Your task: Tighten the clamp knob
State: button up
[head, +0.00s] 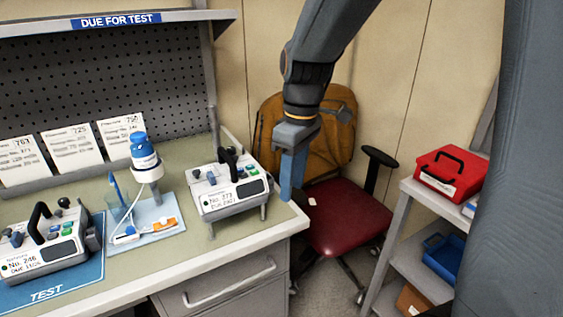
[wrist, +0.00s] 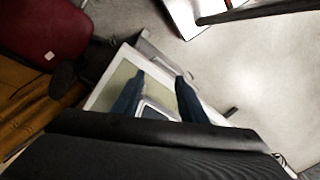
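I cannot tell which part is the clamp knob. A white pump labelled No. 377 (head: 230,195) with a black handle stands on the bench near its right corner. Another white pump, No. 246 (head: 45,252), sits on a blue TEST mat (head: 62,290) at the left; it has a black handle, a round black knob (head: 64,202) on top and a dark part at its right side. My gripper (head: 289,192) points down just right of pump No. 377, apart from it. In the wrist view its two blue fingers (wrist: 159,78) are spread with nothing gripped between them.
A blue-capped bottle (head: 143,150) in a white holder and a clear cup (head: 118,205) stand between the pumps. A red chair (head: 340,222) is behind my gripper. A grey shelf cart (head: 412,250) with a red box (head: 450,175) stands at the right. The bench (head: 205,262) has drawers.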

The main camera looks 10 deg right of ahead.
jog(key=s+d+f+m+t, duration=0.1)
jog(key=s+d+f+m, duration=0.2)
jog(key=s+f+m, duration=0.2)
jog(key=shift+s+m+h+p, duration=0.3)
jog(key=shift+m+h+p, duration=0.15)
jog(key=shift+m, duration=0.35)
